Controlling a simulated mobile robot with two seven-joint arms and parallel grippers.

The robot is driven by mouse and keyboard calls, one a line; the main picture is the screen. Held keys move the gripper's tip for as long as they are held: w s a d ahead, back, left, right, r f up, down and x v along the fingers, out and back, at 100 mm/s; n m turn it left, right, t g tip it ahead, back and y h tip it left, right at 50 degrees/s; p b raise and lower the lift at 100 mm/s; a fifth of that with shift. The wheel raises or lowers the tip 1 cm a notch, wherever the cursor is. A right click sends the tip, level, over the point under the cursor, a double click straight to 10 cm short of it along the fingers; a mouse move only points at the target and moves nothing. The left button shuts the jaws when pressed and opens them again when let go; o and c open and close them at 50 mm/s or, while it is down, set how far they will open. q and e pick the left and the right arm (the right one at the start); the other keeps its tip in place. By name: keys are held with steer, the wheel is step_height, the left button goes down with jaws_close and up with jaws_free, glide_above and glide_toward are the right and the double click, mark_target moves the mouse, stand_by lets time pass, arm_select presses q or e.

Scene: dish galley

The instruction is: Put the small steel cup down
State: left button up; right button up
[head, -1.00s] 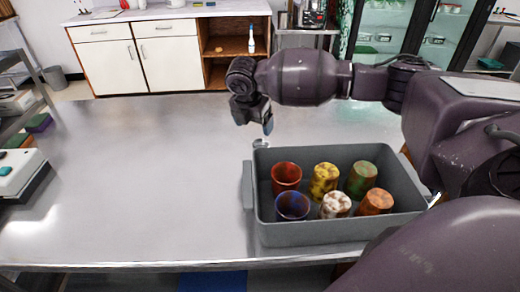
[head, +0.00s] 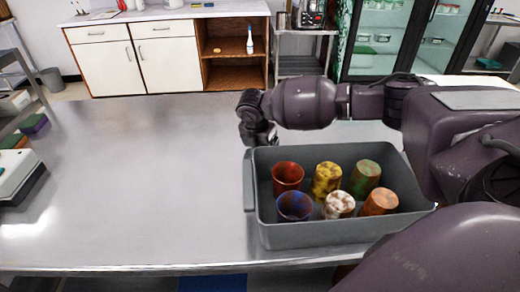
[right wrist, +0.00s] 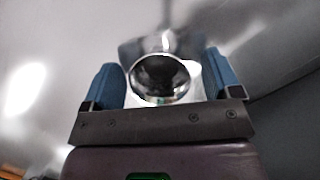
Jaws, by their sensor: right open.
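The small steel cup (right wrist: 160,78) shows in the right wrist view, shiny, with its dark round mouth facing the camera. It appears to stand on the steel table. My right gripper (right wrist: 163,84) is open, with one blue finger on each side of the cup; I cannot tell whether either touches it. In the head view my right gripper (head: 260,138) is low behind the back left corner of the grey tub, which hides its fingertips and the cup. My left gripper is not in view.
The grey tub (head: 320,238) holds several coloured cups, among them a red cup (head: 287,177) and a blue cup (head: 294,206). The steel table (head: 130,180) is clear to the left of the tub. A white device (head: 20,178) sits at the far left.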

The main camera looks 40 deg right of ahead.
steer(key=shift+r, duration=0.1)
steer(key=shift+c, duration=0.8)
steer(key=c, duration=0.9)
step_height(320, 180, up, 20)
steer(key=p, duration=0.2)
steer(key=shift+p, duration=0.3)
steer(key=shift+a, duration=0.15)
